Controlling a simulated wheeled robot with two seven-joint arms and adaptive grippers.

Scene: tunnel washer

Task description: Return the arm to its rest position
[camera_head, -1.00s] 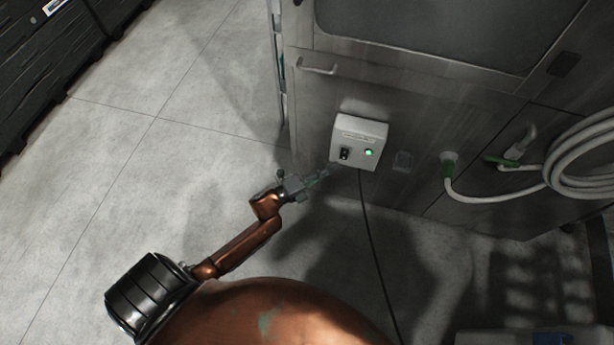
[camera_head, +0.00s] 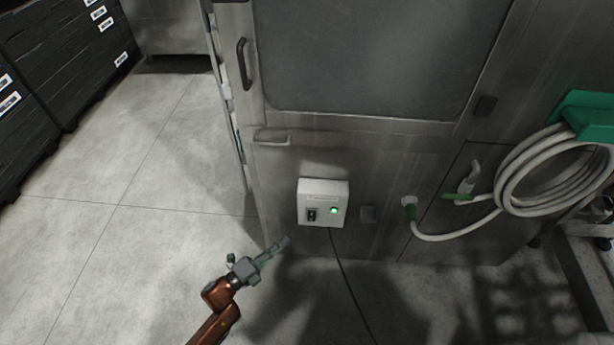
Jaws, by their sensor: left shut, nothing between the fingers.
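My left arm comes in from the bottom in copper-brown links. Its grey gripper (camera_head: 283,243) is shut and empty, pointing up and to the right. In the picture its tip lies just below and left of a white control box (camera_head: 322,190), with a gap between them. The box is on the washer's front and has a dark switch (camera_head: 311,215) and a lit green light (camera_head: 334,211). My right gripper is not in view.
The steel washer (camera_head: 385,165) fills the middle and right. A coiled white hose (camera_head: 507,192) hangs from a green holder (camera_head: 586,112). A black cable (camera_head: 350,290) runs from the box to the floor. Black crates (camera_head: 62,60) stand at left. The floor (camera_head: 95,235) between is clear.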

